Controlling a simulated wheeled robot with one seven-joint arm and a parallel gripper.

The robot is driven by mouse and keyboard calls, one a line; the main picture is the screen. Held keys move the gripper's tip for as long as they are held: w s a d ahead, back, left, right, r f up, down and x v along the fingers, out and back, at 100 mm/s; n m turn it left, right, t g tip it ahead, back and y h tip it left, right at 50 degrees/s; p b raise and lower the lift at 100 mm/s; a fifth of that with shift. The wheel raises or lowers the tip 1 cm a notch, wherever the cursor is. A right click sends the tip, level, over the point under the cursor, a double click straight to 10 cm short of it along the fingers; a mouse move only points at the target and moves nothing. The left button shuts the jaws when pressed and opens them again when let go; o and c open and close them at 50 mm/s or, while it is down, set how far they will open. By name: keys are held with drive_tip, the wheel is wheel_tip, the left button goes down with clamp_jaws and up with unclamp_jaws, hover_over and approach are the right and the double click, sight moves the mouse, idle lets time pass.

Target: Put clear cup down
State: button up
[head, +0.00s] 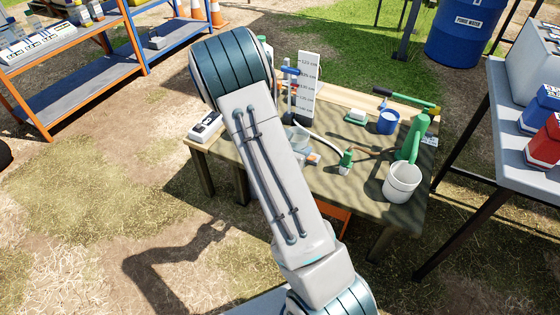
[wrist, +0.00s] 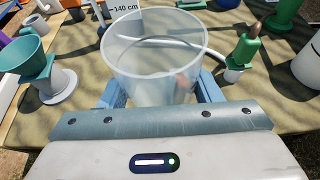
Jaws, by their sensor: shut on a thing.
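The clear cup (wrist: 158,62) is a wide translucent cup, upright between the blue fingers of my gripper (wrist: 162,92) in the wrist view. My gripper is shut on it. The table (head: 345,185) lies below the cup; whether the cup's base touches the tabletop is hidden. In the head view my own arm covers most of the gripper, and only a pale part of the cup (head: 298,136) seems to show beside the arm.
A green pump-like item (wrist: 244,50) stands right of the cup, with a pale hose behind it. A white bucket (head: 401,182), blue mug (head: 387,122) and green watering can (head: 413,140) are on the right. A teal funnel on a stand (wrist: 30,60) is left. Bare tabletop shows in front.

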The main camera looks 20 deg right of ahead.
drive_tip(key=w+f+b, duration=0.1)
drive_tip(key=w+f, duration=0.1)
drive_tip(key=w, duration=0.2)
drive_tip(key=w+f+b, duration=0.1)
drive_tip(key=w+f, duration=0.2)
drive_tip(key=w+f+b, duration=0.1)
drive_tip(key=w+f, duration=0.1)
drive_tip(key=w, duration=0.2)
drive_tip(key=shift+w+a+f, duration=0.15)
drive_tip(key=shift+w+a, duration=0.1)
drive_tip(key=shift+w, duration=0.1)
drive_tip(key=shift+f+b, duration=1)
drive_tip(key=shift+f, duration=0.9)
drive_tip(key=shift+f, duration=0.2)
drive_tip(key=o, duration=1)
drive_tip(key=shift+o, duration=0.2)
drive_tip(key=shift+r, duration=0.1)
